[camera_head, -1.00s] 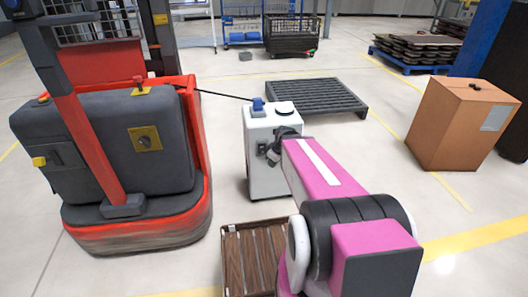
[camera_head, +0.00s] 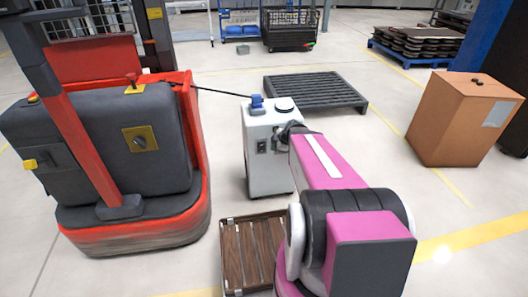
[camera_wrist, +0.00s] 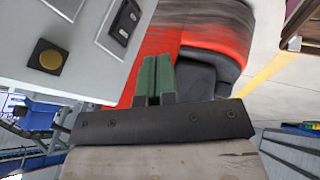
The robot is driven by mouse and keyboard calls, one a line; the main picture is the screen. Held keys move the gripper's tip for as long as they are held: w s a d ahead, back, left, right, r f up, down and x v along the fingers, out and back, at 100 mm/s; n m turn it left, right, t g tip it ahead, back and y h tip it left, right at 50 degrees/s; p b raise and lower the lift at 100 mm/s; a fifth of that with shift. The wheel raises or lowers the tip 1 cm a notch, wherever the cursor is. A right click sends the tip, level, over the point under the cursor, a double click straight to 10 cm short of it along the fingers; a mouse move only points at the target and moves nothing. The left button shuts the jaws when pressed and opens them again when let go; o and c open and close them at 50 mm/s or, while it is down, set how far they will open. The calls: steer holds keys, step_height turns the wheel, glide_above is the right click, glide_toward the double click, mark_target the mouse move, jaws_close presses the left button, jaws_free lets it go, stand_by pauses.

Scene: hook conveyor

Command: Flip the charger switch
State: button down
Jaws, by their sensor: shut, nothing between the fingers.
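The charger (camera_head: 268,165) is a white upright box with a blue plug (camera_head: 256,103) on top and a dark switch (camera_head: 262,146) on its front. In the wrist view the charger's pale panel (camera_wrist: 85,50) fills the upper left. There the dark rocker switch (camera_wrist: 125,20) sits in a light frame, and a round brass-coloured button on a black square (camera_wrist: 48,58) is farther left. My gripper (camera_wrist: 157,78) has green fingers close together and empty. It is beside the panel, apart from the switch in the picture. In the head view my arm hides most of the gripper.
A red and grey forklift (camera_head: 120,150) stands left, joined by a black cable (camera_head: 222,92) to the charger. A slatted brown crate (camera_head: 228,255) is in front. A dark pallet (camera_head: 315,92) lies behind, and a cardboard box (camera_head: 455,125) stands right on open floor.

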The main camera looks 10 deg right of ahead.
mark_target(264, 150)
steer(key=shift+f, duration=0.1)
steer(key=shift+w+a+f, duration=0.6)
steer(key=shift+w+f, duration=0.8)
steer(key=shift+f, duration=0.05)
steer(key=shift+w+a+f, duration=0.6)
steer(key=shift+w+f, duration=0.75)
steer(key=shift+f, duration=0.1)
steer(key=shift+w+a+f, duration=0.6)
steer(key=shift+w+f, duration=0.8)
steer(key=shift+f, duration=0.05)
steer(key=shift+w+f, duration=0.2)
steer(key=shift+w, duration=0.2)
steer(key=shift+r, duration=0.15)
